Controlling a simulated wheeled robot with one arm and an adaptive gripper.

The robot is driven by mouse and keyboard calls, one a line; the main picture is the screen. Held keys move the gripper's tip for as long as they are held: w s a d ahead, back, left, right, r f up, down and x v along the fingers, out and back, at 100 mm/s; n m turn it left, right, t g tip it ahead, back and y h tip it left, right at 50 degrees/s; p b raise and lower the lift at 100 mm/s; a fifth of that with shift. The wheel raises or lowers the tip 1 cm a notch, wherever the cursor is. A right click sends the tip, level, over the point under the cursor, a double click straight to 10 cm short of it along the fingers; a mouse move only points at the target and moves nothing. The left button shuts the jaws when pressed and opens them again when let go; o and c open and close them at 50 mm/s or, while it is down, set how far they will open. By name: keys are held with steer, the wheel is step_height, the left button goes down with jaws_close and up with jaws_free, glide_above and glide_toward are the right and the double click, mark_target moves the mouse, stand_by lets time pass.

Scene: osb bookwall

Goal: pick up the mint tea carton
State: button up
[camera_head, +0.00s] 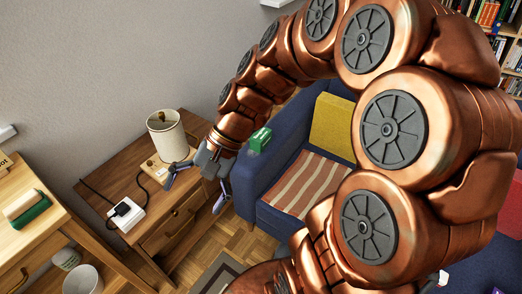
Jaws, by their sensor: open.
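A small green carton (260,140) with pale lettering, which looks like the mint tea carton, shows at the top of the blue sofa's near arm. It is just right of my wrist, and my arm may cover part of it. My gripper (193,198) is open and empty, with its dark fingers spread and pointing down. It is left of and lower in the picture than the carton, in front of the wooden side table's right side. The gripper does not touch the carton as far as I can see.
The side table (150,190) holds a cream canister-like lamp (168,135) and a white box with a cable (125,213). A desk (30,240) stands at left. The sofa (255,180) has a yellow cushion (332,125) and striped cloth (308,183). My arm hides much of the right side.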

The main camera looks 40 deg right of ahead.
steer(key=w+d+f+m+t+y+b, duration=0.3)
steer(key=w+d+f+m+t+b, duration=0.25)
steer(key=w, duration=0.45)
steer(key=m+t+h+b, duration=0.5)
steer(key=m+t+b, duration=0.7)
steer(key=m+b, duration=0.55)
glide_toward(259, 133)
steer(key=x, duration=0.1)
steer(key=p+x, duration=0.1)
steer(key=shift+w+a+f, duration=0.1)
steer(key=shift+w+f, duration=0.15)
steer(key=b+x, duration=0.1)
steer(key=x, duration=0.2)
steer(key=b+x, duration=0.2)
steer(key=x, duration=0.1)
steer(key=shift+w+a+f, duration=0.1)
steer(key=shift+w+f, duration=0.1)
steer(key=shift+w, duration=0.2)
steer(key=shift+w+a+r, duration=0.1)
steer(key=shift+w+r, duration=0.05)
steer(key=shift+w, duration=0.25)
steer(key=shift+c, duration=0.4)
steer(key=c, duration=0.5)
